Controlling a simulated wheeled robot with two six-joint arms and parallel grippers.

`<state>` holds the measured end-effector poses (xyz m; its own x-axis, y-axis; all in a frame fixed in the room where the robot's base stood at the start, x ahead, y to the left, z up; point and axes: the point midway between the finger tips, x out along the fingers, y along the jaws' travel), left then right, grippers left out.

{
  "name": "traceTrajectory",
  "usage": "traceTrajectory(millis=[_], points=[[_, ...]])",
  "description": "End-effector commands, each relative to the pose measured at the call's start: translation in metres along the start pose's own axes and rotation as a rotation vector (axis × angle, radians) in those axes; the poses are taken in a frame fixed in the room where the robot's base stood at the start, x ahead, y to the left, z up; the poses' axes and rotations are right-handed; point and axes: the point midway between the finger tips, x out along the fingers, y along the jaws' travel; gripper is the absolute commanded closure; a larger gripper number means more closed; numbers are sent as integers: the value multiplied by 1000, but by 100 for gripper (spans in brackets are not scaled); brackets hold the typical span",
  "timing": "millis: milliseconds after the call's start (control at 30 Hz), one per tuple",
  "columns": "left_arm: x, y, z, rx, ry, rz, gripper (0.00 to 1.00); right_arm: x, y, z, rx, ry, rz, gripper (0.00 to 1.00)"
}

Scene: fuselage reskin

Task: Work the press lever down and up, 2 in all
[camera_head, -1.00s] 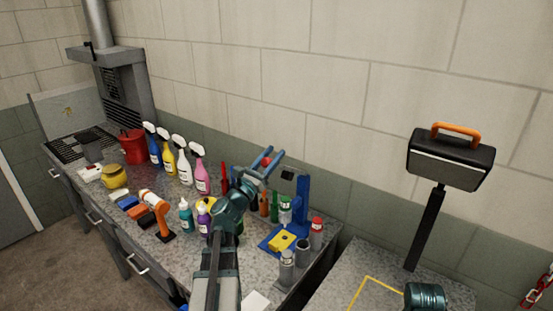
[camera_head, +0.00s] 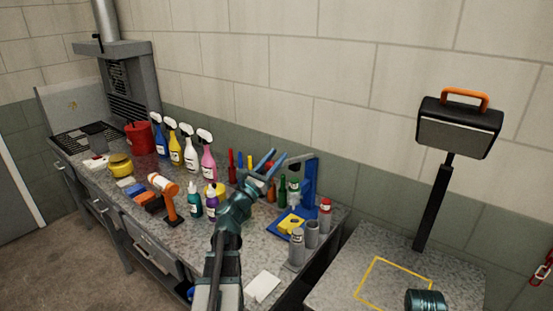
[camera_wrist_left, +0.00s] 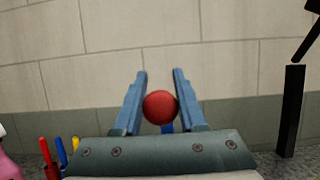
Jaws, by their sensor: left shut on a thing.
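The blue press (camera_head: 311,184) stands on the right part of the grey bench. A yellow block (camera_head: 291,224) sits on its blue base. My left gripper (camera_head: 273,162) reaches up beside the press. In the left wrist view the round red knob of the press lever (camera_wrist_left: 160,107) sits between the two blue fingers of my left gripper (camera_wrist_left: 160,85), which is shut on it.
Spray bottles (camera_head: 191,154), small bottles and an orange tool (camera_head: 165,190) stand left of my arm. A black case (camera_head: 459,127) on a post is at the right.

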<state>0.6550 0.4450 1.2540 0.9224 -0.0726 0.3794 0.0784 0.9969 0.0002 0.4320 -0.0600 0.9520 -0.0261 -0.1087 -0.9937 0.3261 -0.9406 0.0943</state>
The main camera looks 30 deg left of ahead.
Motion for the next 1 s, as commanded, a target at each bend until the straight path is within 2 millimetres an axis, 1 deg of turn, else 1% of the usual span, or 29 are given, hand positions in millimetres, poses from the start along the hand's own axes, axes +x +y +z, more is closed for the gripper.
traceTrajectory(millis=[33,200,300,500,867,900,967,1000], points=[[-8,0,-7,1,0,2,100,9,-1,-1,0,0,0,50],[-17,0,-18,1,0,3,100,23,-2,-1,0,0,0,50],[-21,0,-22,0,0,3,100,28,-3,-2,0,0,0,50],[-24,0,-25,0,0,2,100,32,-3,-2,0,0,0,50],[-24,0,-25,0,0,2,100,32,-3,-2,0,0,0,50],[-24,0,-25,0,0,2,59,32,-3,-2,0,0,0,50],[-24,0,-25,0,0,2,49,32,-3,-2,0,0,0,50],[-24,0,-25,0,0,2,41,32,-3,-2,0,0,0,50]])
